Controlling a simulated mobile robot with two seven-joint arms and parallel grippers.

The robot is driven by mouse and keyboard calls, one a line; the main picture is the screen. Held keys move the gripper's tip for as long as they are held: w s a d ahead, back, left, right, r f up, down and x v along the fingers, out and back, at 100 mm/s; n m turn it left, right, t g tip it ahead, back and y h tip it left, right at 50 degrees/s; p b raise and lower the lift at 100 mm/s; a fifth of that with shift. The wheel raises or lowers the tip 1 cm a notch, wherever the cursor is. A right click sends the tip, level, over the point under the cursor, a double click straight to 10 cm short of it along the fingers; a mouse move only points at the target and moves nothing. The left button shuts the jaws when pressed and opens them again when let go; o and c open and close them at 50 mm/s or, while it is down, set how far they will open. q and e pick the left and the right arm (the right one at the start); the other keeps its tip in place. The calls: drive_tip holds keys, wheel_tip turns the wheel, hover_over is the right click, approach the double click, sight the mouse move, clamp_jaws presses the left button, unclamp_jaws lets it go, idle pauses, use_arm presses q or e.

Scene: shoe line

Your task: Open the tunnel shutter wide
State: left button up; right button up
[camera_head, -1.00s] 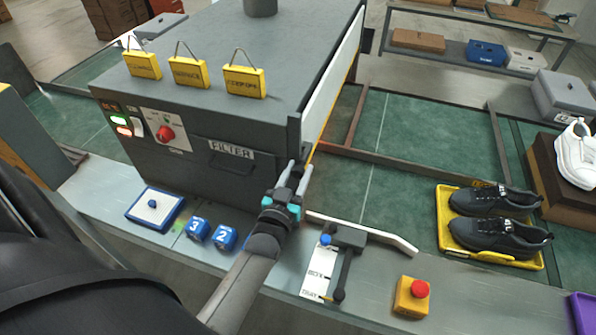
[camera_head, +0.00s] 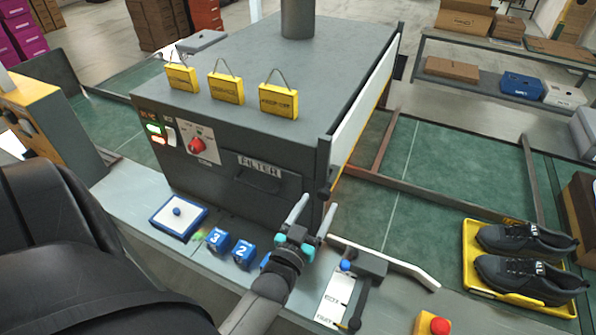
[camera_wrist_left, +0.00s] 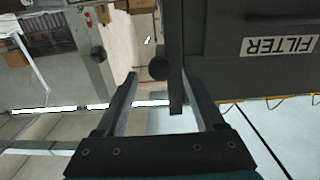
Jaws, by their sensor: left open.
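The tunnel (camera_head: 245,110) is a large dark grey box with a FILTER label on its front. A white shutter panel (camera_head: 366,95) with a yellow lower edge runs along its right side. A dark round knob (camera_head: 324,192) sits low at the tunnel's front right corner; what looks like this knob also shows in the left wrist view (camera_wrist_left: 159,69), beside a dark upright plate (camera_wrist_left: 175,92). My left gripper (camera_head: 313,214) is open and empty just below the knob. In the wrist view the knob appears between the fingertips; contact cannot be told. My right gripper is not in view.
A lever unit (camera_head: 367,267) on a white marked plate stands right of my gripper, with a red button box (camera_head: 437,325) beyond. Blue blocks (camera_head: 243,252) and a blue-edged pad (camera_head: 179,216) lie left. Black shoes sit in a yellow tray (camera_head: 480,283).

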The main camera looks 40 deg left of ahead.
use_arm(q)
drive_tip(key=v, duration=1)
drive_tip(key=shift+s+b, duration=0.35)
drive_tip(key=shift+b, duration=0.05)
drive_tip(key=s+d+f+m+g+h+b, duration=0.1)
drive_tip(key=s+d+f+g+h+b, duration=0.15)
drive_tip(key=f, duration=0.85)
drive_tip(key=s+d+f+m+g+h+b, duration=0.1)
drive_tip(key=s+d+f+g+b, duration=0.2)
drive_tip(key=f, duration=0.8)
drive_tip(key=s+d+f+m+g+h+b, duration=0.1)
drive_tip(key=d+f+g+b, duration=0.2)
drive_tip(key=f, duration=0.8)
drive_tip(key=s+a+f+m+g+b, duration=0.2)
drive_tip(key=s+f+g+b, duration=0.6)
drive_tip(key=s+f, duration=1.2)
wheel_tip(320, 180, down, 2)
drive_tip(key=shift+a+f+b, duration=0.1)
drive_tip(key=shift+a+b, duration=0.4)
drive_tip(key=shift+a, duration=0.1)
